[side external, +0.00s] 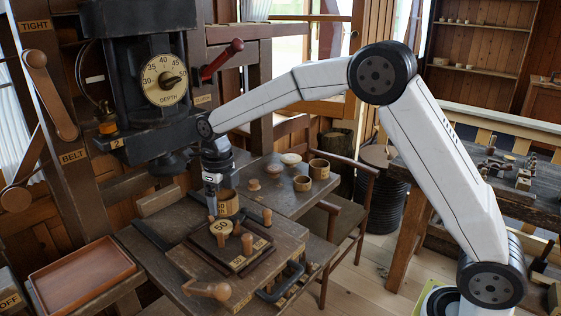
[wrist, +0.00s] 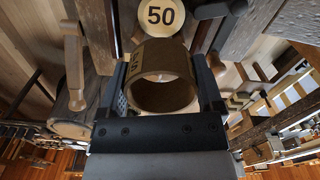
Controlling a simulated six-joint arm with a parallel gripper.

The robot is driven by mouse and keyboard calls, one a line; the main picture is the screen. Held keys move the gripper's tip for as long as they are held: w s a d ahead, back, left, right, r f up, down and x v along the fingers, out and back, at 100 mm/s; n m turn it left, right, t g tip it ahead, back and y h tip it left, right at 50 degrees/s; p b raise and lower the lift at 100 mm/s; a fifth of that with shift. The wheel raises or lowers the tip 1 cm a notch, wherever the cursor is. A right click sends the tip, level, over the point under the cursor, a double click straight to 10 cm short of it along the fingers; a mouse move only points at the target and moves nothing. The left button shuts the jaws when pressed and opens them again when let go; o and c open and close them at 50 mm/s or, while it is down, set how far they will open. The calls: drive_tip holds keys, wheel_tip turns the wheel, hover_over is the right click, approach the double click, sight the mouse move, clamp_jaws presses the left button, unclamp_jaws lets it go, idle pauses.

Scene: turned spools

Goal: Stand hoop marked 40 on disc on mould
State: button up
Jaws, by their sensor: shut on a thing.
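My gripper (side external: 211,190) is shut on a wooden hoop (side external: 229,204), holding it above the work table. In the wrist view the hoop (wrist: 163,78) sits between the two fingers (wrist: 162,72), its round opening facing the camera. Dark marking on its outer wall is too slanted to read surely. A pale disc marked 50 (side external: 221,227) lies on the dark square mould (side external: 238,262) below the hoop. The disc also shows in the wrist view (wrist: 160,17), beyond the hoop's upper edge. The hoop appears apart from the disc.
A press with a depth dial (side external: 164,80) and red-handled lever (side external: 222,60) looms behind my gripper. Loose hoops (side external: 319,169) and small spools stand on the side table. An empty brown tray (side external: 82,275) lies front left.

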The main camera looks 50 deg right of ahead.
sight(219, 225)
drive_tip(key=shift+w+f, duration=0.8)
drive_tip(key=shift+f, duration=0.15)
drive_tip(key=shift+w+a+f, duration=0.1)
drive_tip(key=shift+w+f, duration=0.2)
drive_tip(key=shift+f, duration=1.5)
drive_tip(key=shift+f, duration=0.3)
drive_tip(key=o, duration=1.1)
drive_tip(key=shift+c, duration=0.2)
wheel_tip(219, 225, up, 13)
drive_tip(key=shift+f, duration=0.2)
